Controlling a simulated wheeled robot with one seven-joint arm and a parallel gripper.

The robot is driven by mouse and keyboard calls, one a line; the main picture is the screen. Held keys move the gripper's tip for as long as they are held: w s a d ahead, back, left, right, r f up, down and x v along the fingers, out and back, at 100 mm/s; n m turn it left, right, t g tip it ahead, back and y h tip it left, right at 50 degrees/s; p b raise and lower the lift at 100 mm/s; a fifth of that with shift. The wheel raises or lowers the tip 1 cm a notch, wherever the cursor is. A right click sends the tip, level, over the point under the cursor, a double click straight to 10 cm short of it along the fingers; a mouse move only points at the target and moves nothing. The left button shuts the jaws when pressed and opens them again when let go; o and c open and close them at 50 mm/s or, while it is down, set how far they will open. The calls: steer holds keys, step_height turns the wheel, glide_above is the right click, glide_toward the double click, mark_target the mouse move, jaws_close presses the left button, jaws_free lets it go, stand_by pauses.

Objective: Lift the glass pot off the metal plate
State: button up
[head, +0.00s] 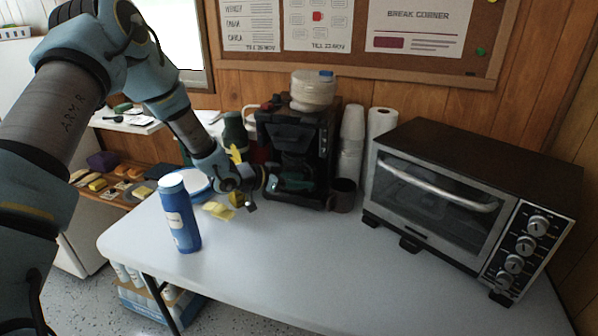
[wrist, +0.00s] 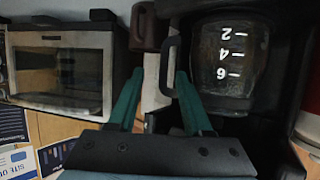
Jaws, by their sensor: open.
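The coffee maker (head: 303,125) stands at the back of the white table. The glass pot (wrist: 228,58), with white level marks, shows upside down at the right of the wrist view, inside the dark machine. Its black handle (wrist: 170,66) lies between my fingertips in that view, nearer the right finger. My gripper (wrist: 158,76) is open, its two green fingers spread apart, with nothing clamped. In the head view my gripper (head: 291,184) is low at the front of the coffee maker. The metal plate is not clearly visible; the dark machine and pot hide it.
A toaster oven (head: 430,200) stands at the right. A dark mug (head: 343,195), paper cups (head: 351,140) and a paper towel roll (head: 381,124) are close to the machine's right. A blue bottle (head: 180,213) stands at front left. The table's front middle is clear.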

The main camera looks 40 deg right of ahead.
mark_target(312, 179)
steer(key=p+x, duration=0.1)
steer(key=x, duration=0.2)
steer(key=p+x, duration=0.1)
steer(key=shift+w+d+r+p, duration=0.15)
steer(key=shift+d+p, duration=0.15)
steer(key=shift+d, duration=0.1)
steer(key=shift+d+f, duration=0.25)
steer(key=shift+d, duration=0.15)
jaws_close()
stand_by(0.8)
